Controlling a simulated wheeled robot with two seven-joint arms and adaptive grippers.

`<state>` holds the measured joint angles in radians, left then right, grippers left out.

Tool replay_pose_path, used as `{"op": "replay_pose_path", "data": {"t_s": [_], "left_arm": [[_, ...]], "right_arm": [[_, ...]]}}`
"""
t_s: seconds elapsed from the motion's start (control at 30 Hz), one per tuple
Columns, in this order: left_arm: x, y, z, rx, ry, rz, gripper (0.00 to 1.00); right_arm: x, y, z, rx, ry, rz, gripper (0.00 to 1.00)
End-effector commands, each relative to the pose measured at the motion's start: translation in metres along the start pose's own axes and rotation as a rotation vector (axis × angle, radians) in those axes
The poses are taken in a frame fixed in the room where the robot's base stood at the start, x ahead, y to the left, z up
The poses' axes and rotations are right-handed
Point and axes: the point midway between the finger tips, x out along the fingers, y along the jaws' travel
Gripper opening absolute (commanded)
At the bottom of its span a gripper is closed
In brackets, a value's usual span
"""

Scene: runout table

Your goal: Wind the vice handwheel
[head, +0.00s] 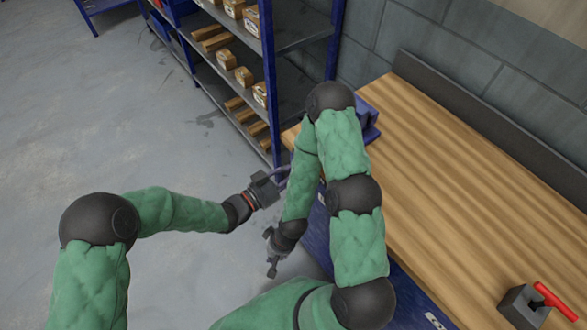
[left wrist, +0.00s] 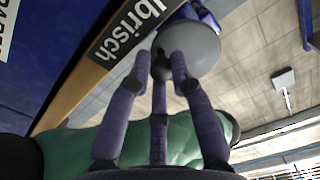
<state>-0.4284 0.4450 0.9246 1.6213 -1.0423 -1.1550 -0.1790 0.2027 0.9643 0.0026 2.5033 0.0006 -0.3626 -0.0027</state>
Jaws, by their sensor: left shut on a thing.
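The blue vice (head: 369,122) is at the bench's far left corner in the head view, mostly hidden behind my right arm. Its grey round handwheel (left wrist: 196,52) shows in the left wrist view, below the blue body. My left gripper (head: 284,174) reaches to the bench's end. In the left wrist view, its purple fingers (left wrist: 163,68) are shut around a small dark knob (left wrist: 161,66) at the wheel's edge. In the head view the handwheel is hidden. My right gripper (head: 271,255) hangs empty beside the bench, pointing down; its finger gap is unclear.
The wooden bench (head: 455,170) is mostly bare. A grey block with a red handle (head: 540,303) stands at its near right. The grey floor at left is clear.

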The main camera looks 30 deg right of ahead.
Motion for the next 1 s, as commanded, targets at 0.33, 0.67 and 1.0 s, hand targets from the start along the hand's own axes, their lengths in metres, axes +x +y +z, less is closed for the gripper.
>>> {"op": "replay_pose_path", "data": {"t_s": [0.33,0.67,1.0], "left_arm": [[-0.001,0.018,0.003,-0.233,-0.023,0.019,0.0],[-0.001,0.018,0.001,-0.278,-0.024,0.02,0.0],[-0.001,0.02,0.001,-0.33,-0.024,0.02,0.39]], "right_arm": [[-0.016,-0.006,0.0,0.0,0.001,0.0,0.0],[-0.02,-0.007,0.001,0.0,0.0,0.0,0.0],[-0.022,-0.008,0.001,0.0,0.0,0.0,0.0]]}}
